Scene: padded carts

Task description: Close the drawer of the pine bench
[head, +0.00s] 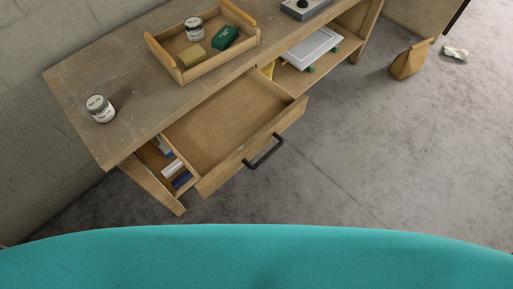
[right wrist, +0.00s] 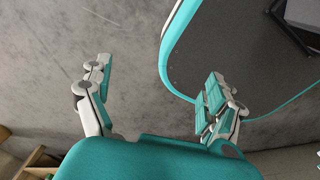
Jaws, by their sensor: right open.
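The pine bench (head: 128,80) stands along the wall in the head view. Its drawer (head: 215,128) is pulled out and looks empty inside. A black bar handle (head: 264,152) is on the drawer's front. My right gripper (right wrist: 158,95) is open and empty in the right wrist view, with bare floor behind it. A wooden piece, perhaps part of the bench, shows at that view's lower left corner. Neither gripper shows in the head view, so my left gripper is not seen.
A wooden tray (head: 165,59) on the bench top holds a jar, a green block and a yellowish block. Another jar (head: 100,108) stands near the bench's left end. A paper bag (head: 409,60) and a crumpled cloth (head: 455,53) lie on the floor. Floor before the drawer is clear.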

